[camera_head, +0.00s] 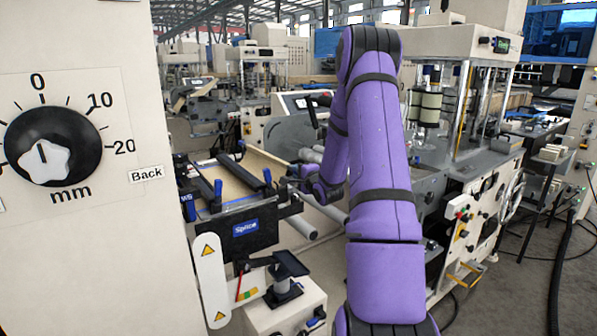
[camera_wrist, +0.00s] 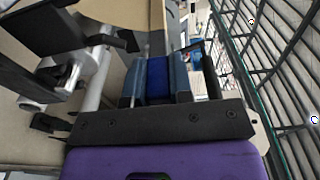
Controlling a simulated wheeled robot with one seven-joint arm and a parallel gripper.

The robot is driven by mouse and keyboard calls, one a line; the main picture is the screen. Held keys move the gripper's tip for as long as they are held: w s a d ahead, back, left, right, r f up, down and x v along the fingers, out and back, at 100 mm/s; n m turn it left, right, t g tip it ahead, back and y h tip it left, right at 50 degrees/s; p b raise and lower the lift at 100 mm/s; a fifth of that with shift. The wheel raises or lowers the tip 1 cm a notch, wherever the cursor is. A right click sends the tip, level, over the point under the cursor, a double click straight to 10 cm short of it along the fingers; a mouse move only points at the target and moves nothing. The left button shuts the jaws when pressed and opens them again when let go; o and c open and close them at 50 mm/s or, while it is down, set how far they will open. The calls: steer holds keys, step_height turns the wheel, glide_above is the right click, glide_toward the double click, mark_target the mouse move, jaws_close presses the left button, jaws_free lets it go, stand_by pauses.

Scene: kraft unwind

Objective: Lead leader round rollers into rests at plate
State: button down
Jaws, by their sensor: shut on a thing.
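My gripper (camera_head: 305,178) is low at the right side of the splice table, partly hidden by my purple arm. In the head view kraft paper (camera_head: 230,187) lies on the table behind the splice plate (camera_head: 240,232), which has a blue "Splice" label. Black bars with blue ends cross the paper. Grey rollers (camera_head: 322,213) stick out right of the plate; another roller (camera_wrist: 98,75) shows in the wrist view.
A white panel with an offset dial (camera_head: 45,148) fills the left foreground. A black stand (camera_head: 283,285) on a white cabinet is in front of the plate. A press machine (camera_head: 455,190) stands to the right of my arm.

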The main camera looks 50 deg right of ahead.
steer(key=s+d+f, duration=0.1)
steer(key=d, duration=0.4)
steer(key=shift+s+d+f, duration=0.15)
steer(key=shift+d, duration=0.25)
stand_by(0.5)
steer(key=shift+a+f+h, duration=0.1)
steer(key=shift+a+h, duration=0.2)
step_height(320, 180, down, 22)
stand_by(1.9)
